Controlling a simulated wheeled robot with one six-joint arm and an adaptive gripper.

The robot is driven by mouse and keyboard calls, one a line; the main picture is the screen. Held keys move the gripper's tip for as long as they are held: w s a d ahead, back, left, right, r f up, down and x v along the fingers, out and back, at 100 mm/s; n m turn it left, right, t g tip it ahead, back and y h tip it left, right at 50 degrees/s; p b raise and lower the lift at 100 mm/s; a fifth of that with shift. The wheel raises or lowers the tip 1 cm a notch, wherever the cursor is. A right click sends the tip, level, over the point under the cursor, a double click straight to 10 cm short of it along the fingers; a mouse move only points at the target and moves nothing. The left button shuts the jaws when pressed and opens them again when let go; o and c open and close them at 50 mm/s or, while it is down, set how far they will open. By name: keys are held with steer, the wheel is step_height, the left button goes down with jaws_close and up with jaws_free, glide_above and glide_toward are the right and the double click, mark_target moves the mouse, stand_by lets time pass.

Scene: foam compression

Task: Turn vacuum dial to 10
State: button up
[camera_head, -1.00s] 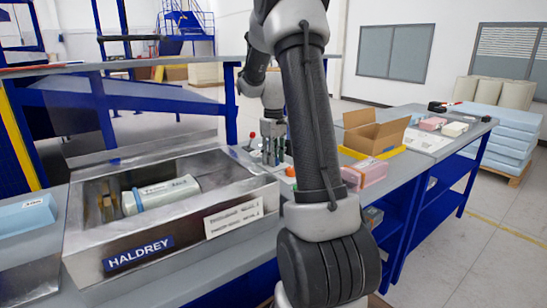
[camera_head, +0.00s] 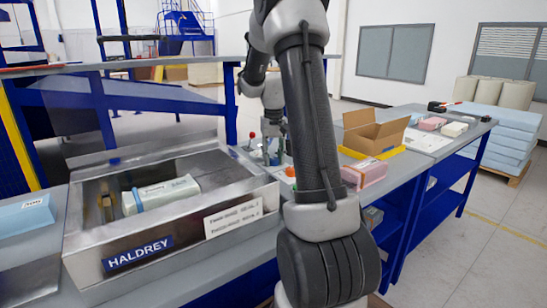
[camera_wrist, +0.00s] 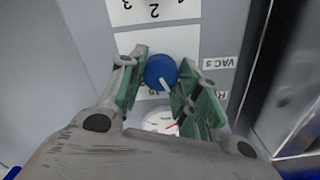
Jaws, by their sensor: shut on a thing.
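The vacuum dial is a round blue knob (camera_wrist: 158,69) in the middle of the wrist view. A white pointer mark runs from near its centre toward its lower right edge. My gripper (camera_wrist: 161,76) is shut on it, one green-padded finger at each side. A white scale plate lies behind the knob, its numbers mostly hidden by the fingers. A "VAC S" label (camera_wrist: 218,62) is to the right. A round white gauge with a red needle (camera_wrist: 160,122) sits below the knob. In the head view my gripper (camera_head: 268,150) is beside the steel chamber, and the knob cannot be made out.
A red-topped lever (camera_head: 252,136) stands near my gripper. Pink blocks (camera_head: 368,173) and an open cardboard box (camera_head: 375,133) are on the bench to the right.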

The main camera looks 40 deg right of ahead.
mark_target(274, 158)
stand_by(0.3)
steer(key=o, duration=1)
steer(key=shift+o, duration=0.2)
step_height(274, 158, up, 12)
stand_by(0.3)
